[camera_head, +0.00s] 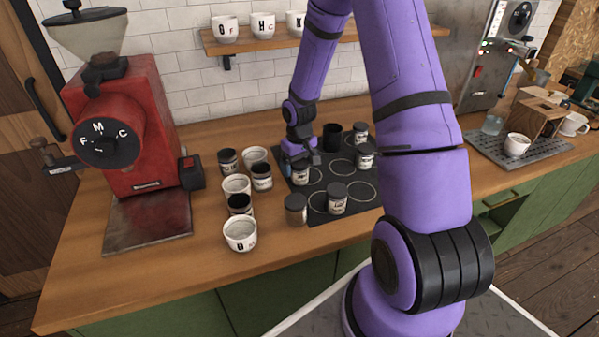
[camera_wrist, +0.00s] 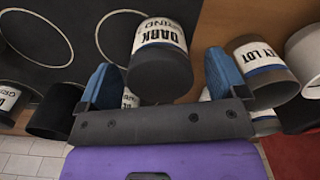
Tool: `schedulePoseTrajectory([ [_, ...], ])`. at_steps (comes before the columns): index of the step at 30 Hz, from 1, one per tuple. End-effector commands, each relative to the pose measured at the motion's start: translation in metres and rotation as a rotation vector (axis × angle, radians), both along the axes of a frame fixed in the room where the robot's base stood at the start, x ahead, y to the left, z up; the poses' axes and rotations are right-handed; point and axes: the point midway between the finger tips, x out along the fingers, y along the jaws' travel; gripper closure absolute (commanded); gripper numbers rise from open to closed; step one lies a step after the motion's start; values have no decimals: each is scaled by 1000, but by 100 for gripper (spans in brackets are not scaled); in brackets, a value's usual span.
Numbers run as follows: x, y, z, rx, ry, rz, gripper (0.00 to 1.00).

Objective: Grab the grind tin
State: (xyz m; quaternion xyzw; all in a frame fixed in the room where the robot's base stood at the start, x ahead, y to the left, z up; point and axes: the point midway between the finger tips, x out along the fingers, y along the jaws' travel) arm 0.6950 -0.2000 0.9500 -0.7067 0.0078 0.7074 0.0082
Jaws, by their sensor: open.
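A tin with a dark lid and a white label reading "DARK" and "GRIND" (camera_wrist: 163,60) shows in the wrist view. In the head view, a tin (camera_head: 301,175) stands just below my gripper (camera_head: 299,158), partly covered by it, at the left of a black mat. My gripper's blue fingers (camera_wrist: 162,80) are open, one on each side of the DARK GRIND tin in the wrist view. Gaps show between tin and fingers, so it is not gripped. I cannot tell how deep the tin sits between them.
The black mat (camera_head: 313,218) with ring outlines bears several other tins. A tin labelled "LOT" (camera_wrist: 262,70) is close to the right finger. Several cups and tins crowd the counter left of the mat, including a white cup (camera_head: 240,236). A red grinder (camera_head: 128,120) stands further left.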

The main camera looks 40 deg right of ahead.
Motion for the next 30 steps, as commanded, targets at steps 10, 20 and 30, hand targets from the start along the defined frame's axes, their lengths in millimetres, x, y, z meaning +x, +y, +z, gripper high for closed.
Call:
schedulePoseTrajectory([
  [10,0,0,-26,-1,-1,0,9],
  [20,0,0,-25,-1,-2,0,51],
  [30,0,0,-24,-1,-2,-1,65],
])
